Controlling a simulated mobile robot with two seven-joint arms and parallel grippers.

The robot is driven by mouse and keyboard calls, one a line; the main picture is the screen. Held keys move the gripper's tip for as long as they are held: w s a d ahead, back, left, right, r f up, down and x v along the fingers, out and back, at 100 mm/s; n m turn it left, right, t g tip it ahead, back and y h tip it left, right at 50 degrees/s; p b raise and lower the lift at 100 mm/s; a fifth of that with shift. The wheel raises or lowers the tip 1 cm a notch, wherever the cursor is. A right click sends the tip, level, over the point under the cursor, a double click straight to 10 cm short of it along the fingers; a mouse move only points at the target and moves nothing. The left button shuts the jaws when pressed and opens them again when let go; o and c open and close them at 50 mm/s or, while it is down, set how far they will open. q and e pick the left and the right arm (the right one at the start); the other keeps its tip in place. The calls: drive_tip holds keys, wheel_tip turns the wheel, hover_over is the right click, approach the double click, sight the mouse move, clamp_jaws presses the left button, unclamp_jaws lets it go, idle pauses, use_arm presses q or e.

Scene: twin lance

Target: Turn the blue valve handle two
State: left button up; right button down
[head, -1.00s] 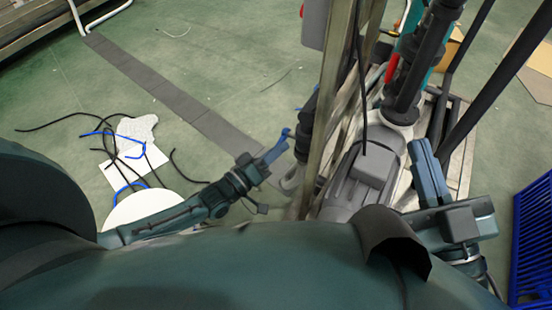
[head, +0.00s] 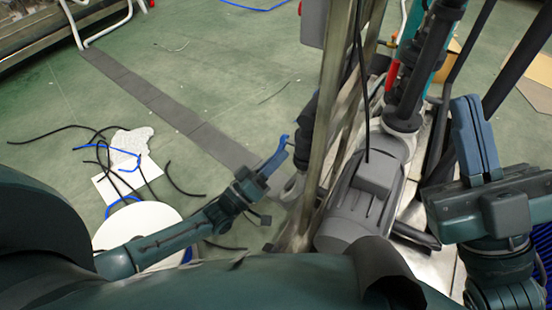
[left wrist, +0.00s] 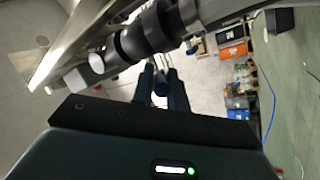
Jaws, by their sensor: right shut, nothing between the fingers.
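My left gripper (head: 283,142) reaches the lower left of the pipework in the head view, its blue fingers close to a dark pipe fitting (head: 304,130). In the left wrist view the left gripper's fingers (left wrist: 162,72) stand apart with a short dark-blue rounded piece (left wrist: 160,88) between them. That piece may be the valve handle; I cannot tell whether the fingers press on it. No blue valve handle stands out clearly from the blue fingers in the head view. My right gripper (head: 465,98) is shut and empty, its blue fingers raised at the right.
A grey motor-like pump (head: 362,195) and a metal post (head: 325,130) stand beside the left gripper. Black pipes (head: 425,70) rise at upper right. Loose cables (head: 125,160) lie on the green floor at left. The floor at upper left is mostly clear.

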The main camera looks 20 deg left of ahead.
use_arm(q)
drive_tip(key=o, duration=0.4)
drive_tip(key=shift+o, duration=0.2)
